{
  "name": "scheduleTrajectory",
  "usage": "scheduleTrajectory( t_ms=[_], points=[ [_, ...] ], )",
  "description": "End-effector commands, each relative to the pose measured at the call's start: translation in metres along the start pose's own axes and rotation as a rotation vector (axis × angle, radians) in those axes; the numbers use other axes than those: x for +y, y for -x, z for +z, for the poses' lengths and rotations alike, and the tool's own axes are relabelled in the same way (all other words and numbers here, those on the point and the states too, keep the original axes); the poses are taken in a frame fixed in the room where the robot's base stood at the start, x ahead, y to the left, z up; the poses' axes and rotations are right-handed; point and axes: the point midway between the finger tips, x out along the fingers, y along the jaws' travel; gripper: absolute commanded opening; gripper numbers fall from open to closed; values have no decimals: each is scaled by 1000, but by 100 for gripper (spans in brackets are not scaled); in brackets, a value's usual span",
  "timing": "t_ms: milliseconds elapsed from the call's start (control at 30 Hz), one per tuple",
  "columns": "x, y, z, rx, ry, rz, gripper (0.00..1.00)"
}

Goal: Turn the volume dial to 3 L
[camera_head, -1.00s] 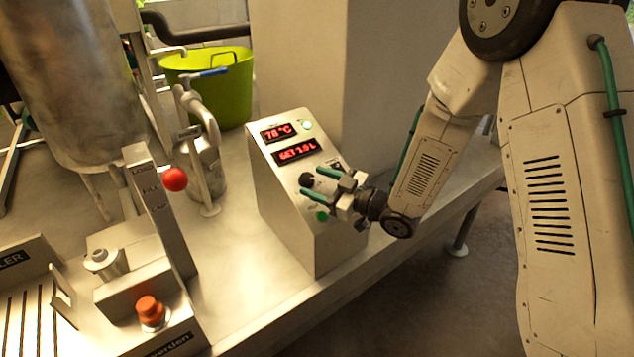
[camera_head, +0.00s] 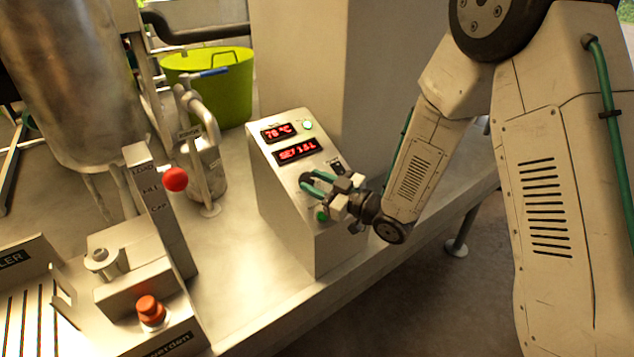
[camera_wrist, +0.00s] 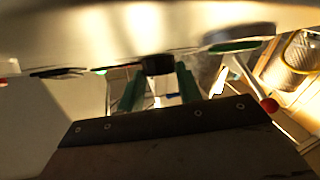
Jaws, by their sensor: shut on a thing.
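The control box (camera_head: 285,228) has a sloped panel with two red displays. The upper display (camera_head: 278,132) reads about 78 °C. The lower display (camera_head: 298,150) seems to read SET 1.5 L. My gripper (camera_head: 309,181) has its green fingers at the black volume dial (camera_head: 305,177) below the displays, shut on it. The fingers partly cover the dial in the head view. In the wrist view the dark dial (camera_wrist: 157,65) shows between the green fingers of my gripper (camera_wrist: 158,80).
A black switch (camera_head: 337,168) and a green button (camera_head: 321,215) sit close to my gripper on the panel. A red-knobbed lever (camera_head: 174,179), a metal pipe and a red button (camera_head: 151,309) stand to the left. A green bucket (camera_head: 222,92) is behind.

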Motion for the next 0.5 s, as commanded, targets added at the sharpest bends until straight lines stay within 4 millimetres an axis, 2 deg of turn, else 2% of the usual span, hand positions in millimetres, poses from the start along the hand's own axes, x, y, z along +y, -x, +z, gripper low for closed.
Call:
scheduleTrajectory(
  t_ms=[500],
  points=[
    [-13, -4, -3, -27, -193, 395, 12]
  ],
)
